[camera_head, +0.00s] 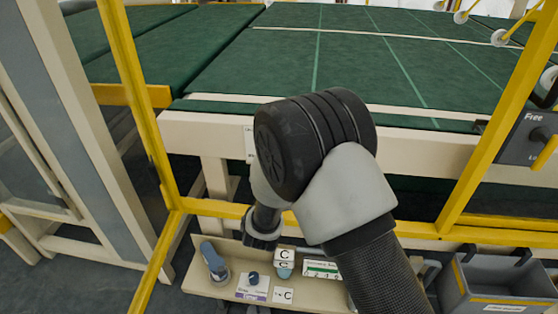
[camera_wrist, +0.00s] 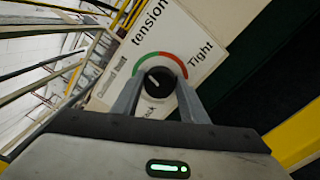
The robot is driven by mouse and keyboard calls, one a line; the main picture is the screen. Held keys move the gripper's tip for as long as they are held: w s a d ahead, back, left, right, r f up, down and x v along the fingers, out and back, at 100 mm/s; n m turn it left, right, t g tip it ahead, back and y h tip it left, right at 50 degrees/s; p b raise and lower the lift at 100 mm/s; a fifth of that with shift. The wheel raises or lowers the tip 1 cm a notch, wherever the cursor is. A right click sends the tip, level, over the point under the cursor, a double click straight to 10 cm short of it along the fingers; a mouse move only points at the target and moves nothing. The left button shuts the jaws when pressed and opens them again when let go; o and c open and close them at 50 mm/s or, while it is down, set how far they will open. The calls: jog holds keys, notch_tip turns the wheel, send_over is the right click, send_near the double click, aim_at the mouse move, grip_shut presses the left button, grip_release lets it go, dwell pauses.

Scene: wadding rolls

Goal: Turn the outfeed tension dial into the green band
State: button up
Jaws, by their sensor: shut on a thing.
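In the wrist view, the outfeed tension dial (camera_wrist: 158,88) is a round black knob with a white pointer mark on a pale panel (camera_wrist: 196,40). The pointer slants to the upper left. A coloured arc runs round the knob's upper side, with a green band (camera_wrist: 145,65) on the left and top and a red band (camera_wrist: 178,66) on the right, toward the word "Tight". My gripper (camera_wrist: 159,92) has one finger on each side of the knob and is shut on it. In the head view my arm hides the dial and the gripper.
Yellow frame posts (camera_head: 138,95) and a yellow rail (camera_head: 400,229) surround the green-topped table (camera_head: 390,60). Below, a shelf (camera_head: 225,290) carries a small knob, labels and a blue-grey object (camera_head: 214,262). A grey bin (camera_head: 497,280) hangs at the lower right.

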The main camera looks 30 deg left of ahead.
jog(key=o, duration=1)
jog(key=shift+o, duration=0.2)
jog(key=shift+s, duration=0.1)
jog(key=p+v, duration=0.2)
jog(key=v, duration=1.5)
jog(key=shift+s, duration=0.15)
